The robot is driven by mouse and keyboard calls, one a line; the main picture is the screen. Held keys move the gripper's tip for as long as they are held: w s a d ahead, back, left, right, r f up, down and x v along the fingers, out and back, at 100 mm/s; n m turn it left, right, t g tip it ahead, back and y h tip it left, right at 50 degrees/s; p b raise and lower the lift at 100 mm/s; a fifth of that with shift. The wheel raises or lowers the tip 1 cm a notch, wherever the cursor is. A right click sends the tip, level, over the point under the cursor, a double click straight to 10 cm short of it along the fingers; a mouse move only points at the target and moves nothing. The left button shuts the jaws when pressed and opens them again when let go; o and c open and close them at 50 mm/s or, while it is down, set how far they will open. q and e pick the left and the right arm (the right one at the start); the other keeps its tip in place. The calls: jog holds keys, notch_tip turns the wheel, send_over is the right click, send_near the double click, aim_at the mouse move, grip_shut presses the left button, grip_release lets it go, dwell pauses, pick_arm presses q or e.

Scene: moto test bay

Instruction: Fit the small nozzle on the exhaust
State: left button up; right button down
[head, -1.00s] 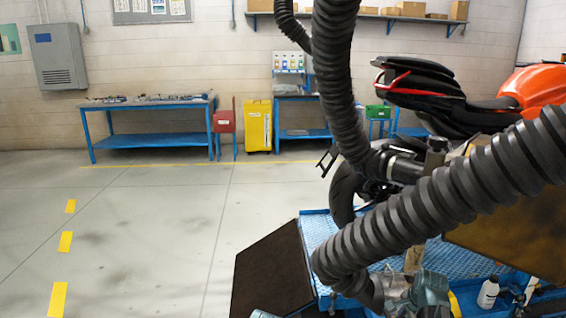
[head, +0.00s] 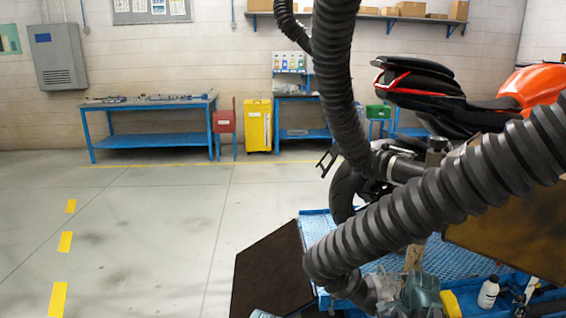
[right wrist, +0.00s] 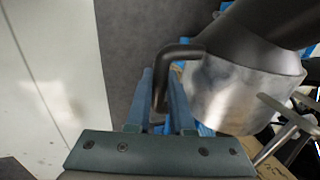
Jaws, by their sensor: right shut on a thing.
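In the head view a thick black corrugated hose (head: 420,208) crosses the foreground and bends down to a silver nozzle (head: 386,288) low in the picture. My right gripper (head: 408,284) is beside this nozzle. In the right wrist view the nozzle (right wrist: 235,92) is a wide silver cylinder on a dark hose end. My right gripper (right wrist: 165,95) is shut on its bent black handle (right wrist: 178,54). I cannot make out the exhaust opening. My left gripper is not in view.
The motorcycle (head: 480,105) stands at the right above a blue lift platform (head: 322,228) with a dark ramp (head: 270,275). A white bottle (head: 488,292) stands at the lower right. A blue bench (head: 150,140) and yellow cabinet (head: 258,126) stand at the wall. The left floor is clear.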

jog(key=shift+a, duration=0.25)
jog(key=shift+a, duration=0.35)
jog(key=shift+s+a, duration=0.1)
jog(key=shift+a, duration=0.25)
jog(key=shift+a+r, duration=0.1)
jog(key=shift+a, duration=0.6)
jog(key=shift+a, duration=0.45)
jog(key=shift+s, duration=0.2)
jog(key=s+r+p, duration=0.3)
jog(key=s, duration=0.6)
jog(key=shift+s+d, duration=0.4)
dwell(1.2)
dwell(0.4)
